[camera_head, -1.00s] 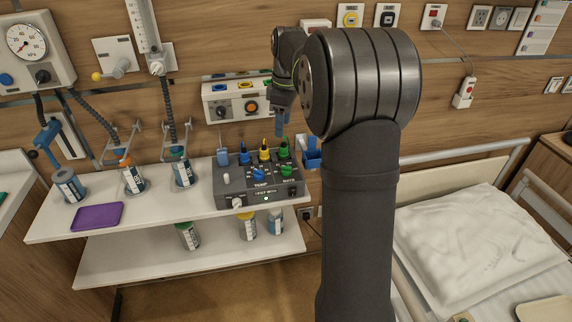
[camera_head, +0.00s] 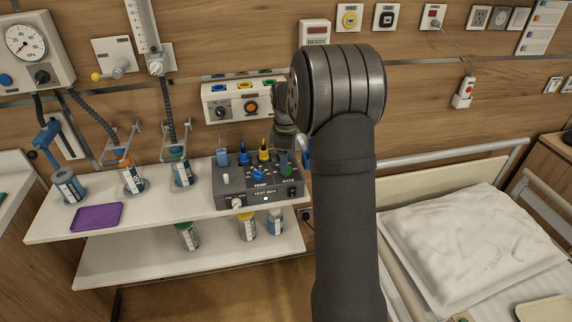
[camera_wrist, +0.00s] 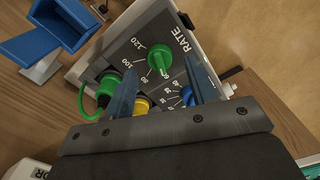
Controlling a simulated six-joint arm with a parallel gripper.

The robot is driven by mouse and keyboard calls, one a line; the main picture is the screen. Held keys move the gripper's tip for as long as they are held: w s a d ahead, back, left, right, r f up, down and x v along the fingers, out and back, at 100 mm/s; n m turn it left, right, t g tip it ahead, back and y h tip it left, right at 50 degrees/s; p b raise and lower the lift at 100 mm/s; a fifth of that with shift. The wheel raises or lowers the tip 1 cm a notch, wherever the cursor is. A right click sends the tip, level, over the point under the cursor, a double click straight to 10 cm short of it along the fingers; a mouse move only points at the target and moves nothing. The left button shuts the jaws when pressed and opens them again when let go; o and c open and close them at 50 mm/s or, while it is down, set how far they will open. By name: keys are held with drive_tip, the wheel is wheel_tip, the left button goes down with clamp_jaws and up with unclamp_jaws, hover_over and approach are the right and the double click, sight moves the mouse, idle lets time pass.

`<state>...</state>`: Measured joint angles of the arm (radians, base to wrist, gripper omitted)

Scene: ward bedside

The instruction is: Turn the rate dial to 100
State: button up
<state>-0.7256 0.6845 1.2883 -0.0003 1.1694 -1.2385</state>
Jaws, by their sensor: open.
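The grey test box (camera_head: 262,200) stands on the white shelf. In the wrist view its green rate dial (camera_wrist: 161,58) sits beside the RATE label, with a scale that includes 80, 100 and 120. A pale mark shows on the dial; I cannot tell exactly which value it points to. My gripper (camera_wrist: 160,66) is open, its two blue fingers on either side of the dial in this view. I cannot tell whether they touch it.
A blue dial (camera_wrist: 187,96) and a yellow part (camera_wrist: 142,105) are close to the fingers. A green plug with a cable (camera_wrist: 107,84) is left of them. A blue open holder (camera_wrist: 62,28) is at upper left. A purple tray (camera_head: 97,216) lies left on the shelf.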

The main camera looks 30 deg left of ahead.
drive_tip(key=shift+f, duration=1.3)
drive_tip(key=c, duration=1)
